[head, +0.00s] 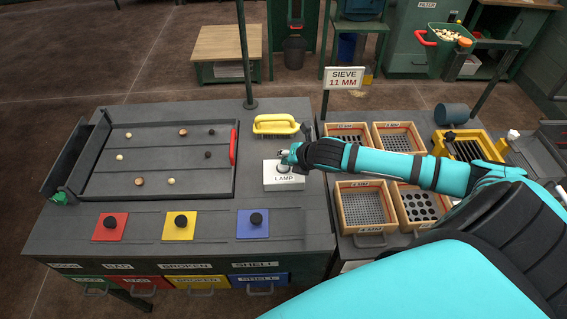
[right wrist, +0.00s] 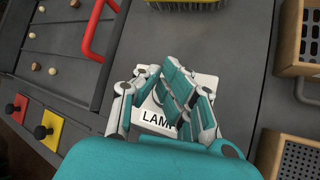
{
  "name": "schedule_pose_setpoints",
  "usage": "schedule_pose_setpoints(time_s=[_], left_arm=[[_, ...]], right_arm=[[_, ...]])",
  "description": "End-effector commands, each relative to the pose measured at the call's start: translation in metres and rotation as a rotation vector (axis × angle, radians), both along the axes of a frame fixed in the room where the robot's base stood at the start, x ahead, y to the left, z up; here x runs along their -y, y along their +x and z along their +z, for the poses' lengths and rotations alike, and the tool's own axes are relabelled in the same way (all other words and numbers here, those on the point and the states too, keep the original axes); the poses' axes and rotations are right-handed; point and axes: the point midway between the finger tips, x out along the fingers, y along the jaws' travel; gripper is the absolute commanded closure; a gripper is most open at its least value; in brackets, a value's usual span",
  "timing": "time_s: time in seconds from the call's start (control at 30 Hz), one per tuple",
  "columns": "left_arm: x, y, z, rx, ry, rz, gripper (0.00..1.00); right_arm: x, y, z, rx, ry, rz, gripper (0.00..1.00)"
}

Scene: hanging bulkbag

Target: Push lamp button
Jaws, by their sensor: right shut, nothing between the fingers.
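The lamp box (head: 284,181) is a white block labelled LAMP on the right part of the grey table. It also shows in the right wrist view (right wrist: 207,82), mostly behind my fingers. My right gripper (head: 285,157) reaches in from the right and is over the box's upper part, shut and empty. In the right wrist view the fingertips (right wrist: 160,74) lie over the middle of the box. The button itself is mostly hidden by the gripper, and I cannot tell whether the fingers touch it. My left gripper is not in view.
A yellow-handled brush (head: 276,124) lies just behind the lamp box. A sorting tray (head: 150,190) with several nuts and a red handle is to the left. Red (head: 110,227), yellow (head: 180,225) and blue (head: 253,223) knobbed plates are in front. Wooden sieves (head: 366,206) stand right.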

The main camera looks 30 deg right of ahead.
Motion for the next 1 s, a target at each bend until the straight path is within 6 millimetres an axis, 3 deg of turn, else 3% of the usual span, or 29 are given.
schedule_pose_setpoints(time_s=[1.0], left_arm=[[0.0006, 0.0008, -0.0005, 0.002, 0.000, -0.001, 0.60]], right_arm=[[-0.0005, -0.0002, -0.0090, 0.000, 0.001, 0.001, 1.00]])
